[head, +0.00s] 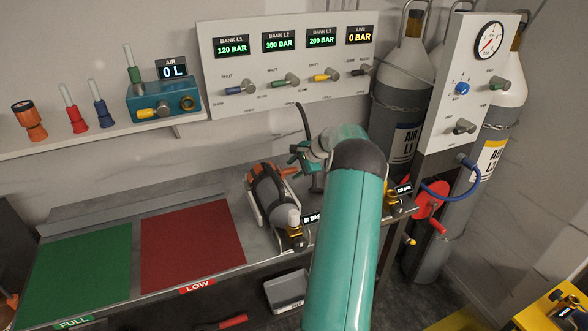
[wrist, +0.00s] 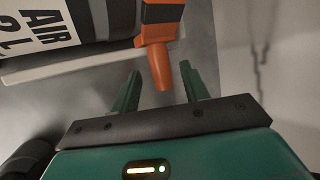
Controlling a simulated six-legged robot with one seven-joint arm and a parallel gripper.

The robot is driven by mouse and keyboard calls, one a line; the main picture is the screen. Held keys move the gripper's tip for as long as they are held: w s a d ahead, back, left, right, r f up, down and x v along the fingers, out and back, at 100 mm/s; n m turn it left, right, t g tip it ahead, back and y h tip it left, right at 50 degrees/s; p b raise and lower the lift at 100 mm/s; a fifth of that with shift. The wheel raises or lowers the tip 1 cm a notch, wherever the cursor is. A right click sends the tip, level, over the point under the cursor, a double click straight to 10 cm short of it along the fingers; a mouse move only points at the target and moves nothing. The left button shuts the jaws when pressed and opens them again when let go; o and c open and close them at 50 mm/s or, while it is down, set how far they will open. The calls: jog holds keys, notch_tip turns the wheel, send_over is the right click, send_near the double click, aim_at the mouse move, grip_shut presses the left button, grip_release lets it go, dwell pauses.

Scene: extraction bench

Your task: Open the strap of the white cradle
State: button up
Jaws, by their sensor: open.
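The white cradle (head: 251,206) lies on the bench left of my arm in the head view; its pale edge (wrist: 45,68) shows in the wrist view. It holds a bottle lettered "AIR" and "2 L" (wrist: 35,30). An orange strap (wrist: 160,14) crosses the bottle, and its orange tab (wrist: 159,68) sticks out past the bottle's side. The strap looks closed over the bottle. My gripper (wrist: 160,67) is open, with one green finger on each side of the tab. I cannot tell whether either finger touches it. In the head view my gripper (head: 294,156) is beside the cradle, partly hidden by my arm.
A green mat (head: 80,262) and a red mat (head: 190,245) lie on the bench to the left. A valve panel (head: 225,60) stands behind. Large chained cylinders (head: 400,90) stand at the right. A grey bin (head: 287,290) is below the bench front.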

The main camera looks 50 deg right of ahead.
jog(key=shift+w+a+f, duration=0.1)
jog(key=shift+w+f, duration=0.15)
jog(key=shift+w, duration=0.1)
jog(key=shift+c, duration=0.5)
grip_shut()
jog(key=shift+r, duration=0.1)
jog(key=shift+r, duration=0.1)
